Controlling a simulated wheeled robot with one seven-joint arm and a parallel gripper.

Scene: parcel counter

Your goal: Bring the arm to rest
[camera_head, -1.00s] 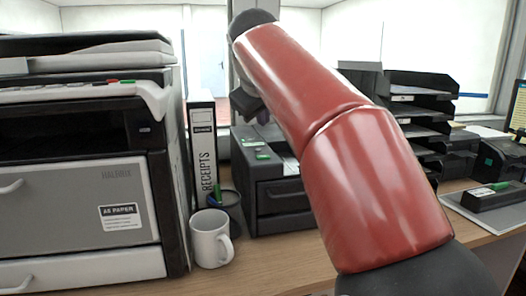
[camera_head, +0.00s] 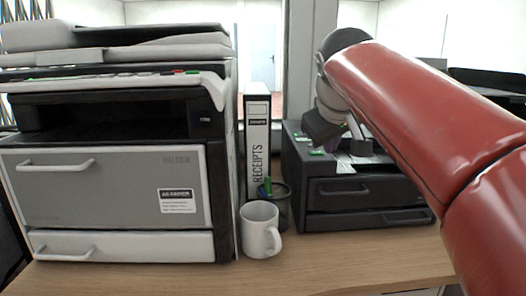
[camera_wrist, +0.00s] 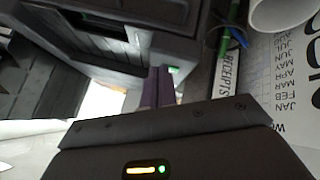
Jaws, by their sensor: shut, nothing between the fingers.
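My red arm (camera_head: 430,110) reaches in from the right side of the head view, raised over the counter. My gripper (camera_wrist: 159,72) shows in the wrist view with its two dark fingers together and nothing between them. In the head view its end hangs in front of and above the black drawer unit, partly hidden by the arm.
A large grey and black printer (camera_head: 110,185) fills the left of the counter (camera_head: 330,268). A white mug (camera_head: 259,232), a pen cup (camera_head: 282,208) and a RECEIPTS binder (camera_head: 257,130) stand beside it. The black drawer unit (camera_head: 345,190) is to their right. The front counter strip is clear.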

